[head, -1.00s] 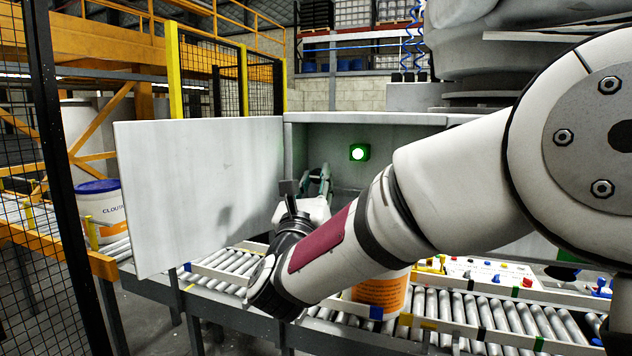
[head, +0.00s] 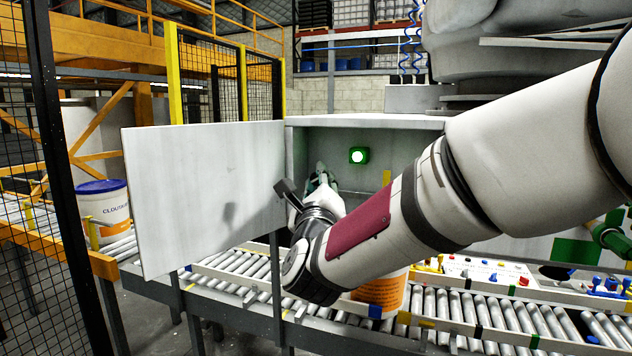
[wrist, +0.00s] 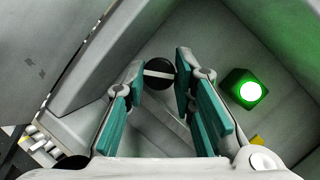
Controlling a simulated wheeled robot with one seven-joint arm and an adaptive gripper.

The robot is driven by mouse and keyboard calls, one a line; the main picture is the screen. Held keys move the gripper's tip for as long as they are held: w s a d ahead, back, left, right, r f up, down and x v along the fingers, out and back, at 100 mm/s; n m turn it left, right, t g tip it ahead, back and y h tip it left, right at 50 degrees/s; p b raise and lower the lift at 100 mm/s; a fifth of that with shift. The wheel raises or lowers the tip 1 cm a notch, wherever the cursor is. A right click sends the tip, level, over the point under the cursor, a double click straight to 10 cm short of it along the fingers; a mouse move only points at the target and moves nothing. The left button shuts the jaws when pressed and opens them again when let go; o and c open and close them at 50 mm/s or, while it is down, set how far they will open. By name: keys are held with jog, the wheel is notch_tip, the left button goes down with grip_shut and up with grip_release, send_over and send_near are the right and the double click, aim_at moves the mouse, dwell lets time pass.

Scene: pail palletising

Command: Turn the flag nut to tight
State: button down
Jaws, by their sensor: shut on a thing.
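In the wrist view, a round black knob with a pale bar across its face, which I take to be the flag nut (wrist: 159,73), sits against the cabinet's inner wall. The teal-padded fingers of my gripper (wrist: 160,78) stand on both sides of it and are shut on it. The bar lies roughly level across that picture. No tight or loose marks are readable. In the head view, my gripper (head: 318,184) reaches into the open grey cabinet (head: 365,120), and my arm and wrist hide the nut.
The cabinet door (head: 205,190) stands open at left, close to my wrist. A lit green lamp (head: 358,155) is on the back wall; it also shows in the wrist view (wrist: 246,91). Roller conveyors (head: 470,320) run below. An orange-labelled pail (head: 380,292) stands under my arm.

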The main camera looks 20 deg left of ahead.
jog(key=n+g, duration=0.1)
jog(key=n, duration=0.1)
jog(key=n+p, duration=0.1)
jog(key=n, duration=0.1)
jog(key=shift+s+r+g+y, duration=0.15)
jog(key=shift+r+g+y, duration=0.05)
jog(key=shift+g+y, duration=0.2)
jog(key=n+g+p, duration=0.1)
jog(key=n, duration=0.2)
jog(key=shift+r+n+p, duration=0.1)
jog(key=shift+n+p, duration=0.2)
jog(key=shift+n, duration=0.1)
jog(key=n+g, duration=0.1)
jog(key=n, duration=0.1)
jog(key=n+g+h, duration=0.1)
jog(key=n, duration=0.1)
jog(key=shift+a+h, duration=0.1)
jog(key=shift+h, duration=0.2)
jog(key=shift+n, duration=0.7)
jog(key=shift+h, duration=0.4)
jog(key=c, duration=1.6)
grip_release()
jog(key=shift+c, duration=0.2)
